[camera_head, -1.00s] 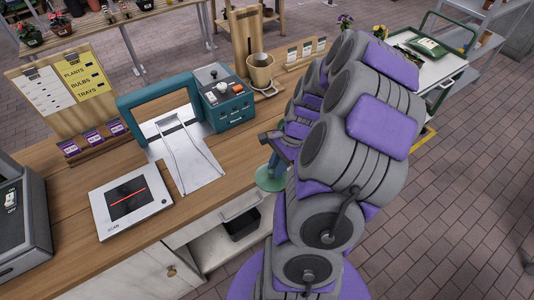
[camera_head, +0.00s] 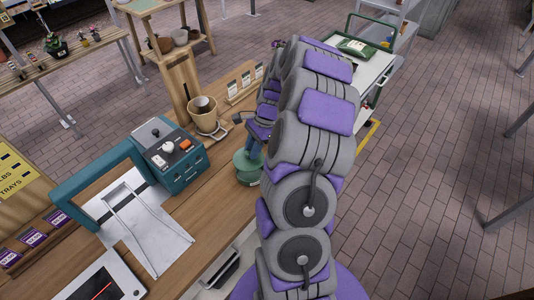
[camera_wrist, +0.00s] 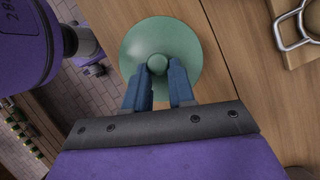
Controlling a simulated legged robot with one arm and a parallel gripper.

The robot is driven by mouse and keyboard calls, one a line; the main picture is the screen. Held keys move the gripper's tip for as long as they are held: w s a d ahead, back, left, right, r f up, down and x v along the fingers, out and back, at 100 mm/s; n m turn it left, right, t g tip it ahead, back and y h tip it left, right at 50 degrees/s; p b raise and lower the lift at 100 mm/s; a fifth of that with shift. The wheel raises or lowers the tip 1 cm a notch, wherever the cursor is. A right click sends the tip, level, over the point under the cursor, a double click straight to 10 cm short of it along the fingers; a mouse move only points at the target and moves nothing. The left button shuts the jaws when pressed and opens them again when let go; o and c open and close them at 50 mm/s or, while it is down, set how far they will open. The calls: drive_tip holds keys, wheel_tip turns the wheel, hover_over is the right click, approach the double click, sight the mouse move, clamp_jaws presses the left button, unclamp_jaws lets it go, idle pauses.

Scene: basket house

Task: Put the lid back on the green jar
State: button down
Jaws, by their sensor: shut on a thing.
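The green lid (camera_wrist: 185,40) fills the top middle of the wrist view as a pale round disc with a small knob in its centre. My gripper (camera_wrist: 157,70) has its two blue fingers shut on that knob. In the head view my gripper (camera_head: 256,147) points down at the green jar (camera_head: 247,177), at the right edge of the wooden counter. The lid (camera_head: 246,160) shows there as the top of the green shape. I cannot tell whether it rests on the jar or hovers just above. In the wrist view the lid hides whatever is beneath it.
A teal till (camera_head: 168,152) stands left of the jar. A tan cup on a stand (camera_head: 204,118) is behind it, near a card rack (camera_head: 244,84). A metal handle on a wooden board (camera_wrist: 299,25) shows in the wrist view. Tiled floor (camera_head: 420,170) lies open at right.

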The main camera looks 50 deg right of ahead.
drive_tip(key=shift+w+a+r, duration=0.15)
drive_tip(key=shift+w+a, duration=0.05)
drive_tip(key=shift+a, duration=0.35)
drive_tip(key=shift+d+f+b, duration=0.25)
drive_tip(key=shift+f+b, duration=0.1)
drive_tip(key=shift+f, duration=0.05)
drive_tip(key=d+f, duration=0.1)
drive_tip(key=d+f+b, duration=0.1)
drive_tip(key=shift+d+f, duration=0.1)
drive_tip(key=shift+f, duration=0.2)
drive_tip(key=shift+f+b, duration=0.35)
drive_tip(key=shift+b, duration=0.15)
drive_tip(key=shift+a+f, duration=0.2)
drive_tip(key=shift+f, duration=0.1)
drive_tip(key=shift+a+f, duration=0.4)
drive_tip(key=shift+a, duration=0.3)
drive_tip(key=shift+a+f, duration=0.15)
drive_tip(key=shift+f, duration=0.25)
drive_tip(key=shift+d+f, duration=0.2)
drive_tip(key=shift+d, duration=0.75)
drive_tip(key=shift+a+r, duration=0.25)
drive_tip(key=shift+a, duration=0.65)
drive_tip(key=shift+p, duration=0.3)
drive_tip(key=shift+d, duration=0.1)
